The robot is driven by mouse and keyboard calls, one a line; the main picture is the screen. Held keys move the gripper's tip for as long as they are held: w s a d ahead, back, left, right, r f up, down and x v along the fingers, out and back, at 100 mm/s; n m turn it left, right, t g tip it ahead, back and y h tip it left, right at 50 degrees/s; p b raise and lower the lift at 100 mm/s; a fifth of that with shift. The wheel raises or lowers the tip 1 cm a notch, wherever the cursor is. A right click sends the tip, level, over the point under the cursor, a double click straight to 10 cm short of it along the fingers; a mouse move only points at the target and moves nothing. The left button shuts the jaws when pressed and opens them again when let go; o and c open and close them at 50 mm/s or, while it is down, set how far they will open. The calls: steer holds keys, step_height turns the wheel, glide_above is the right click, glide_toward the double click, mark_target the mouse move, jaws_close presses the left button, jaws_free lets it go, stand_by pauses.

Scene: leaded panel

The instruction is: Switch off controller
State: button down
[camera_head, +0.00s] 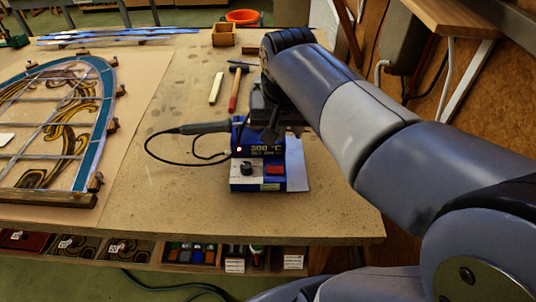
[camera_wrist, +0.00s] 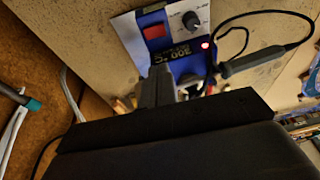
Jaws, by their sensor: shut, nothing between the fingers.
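The controller (camera_head: 258,165) is a blue box with a white front panel, near the table's front edge. Its display reads 300 °C and a small red light is lit. The panel carries a black knob (camera_head: 247,169) and a red switch (camera_head: 274,169). In the wrist view the red switch (camera_wrist: 155,31) and knob (camera_wrist: 190,20) show at the top. My gripper (camera_head: 269,136) is shut and empty, above and behind the controller's display; its fingers (camera_wrist: 156,75) also show in the wrist view, apart from the switch. Which way the switch is tipped I cannot tell.
A soldering iron (camera_head: 203,128) with a black cable lies left of the controller. A leaded panel (camera_head: 58,125) fills the table's left. A hammer (camera_head: 235,90), a pale bar (camera_head: 216,88) and a wooden box (camera_head: 223,35) lie behind. The table front is clear.

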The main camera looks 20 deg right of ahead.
mark_target(271, 168)
steer(key=x, duration=0.8)
steer(key=s+x, duration=0.1)
steer(key=x, duration=0.4)
steer(key=shift+a+f, duration=0.25)
steer(key=shift+f, duration=0.4)
steer(key=shift+w, duration=0.1)
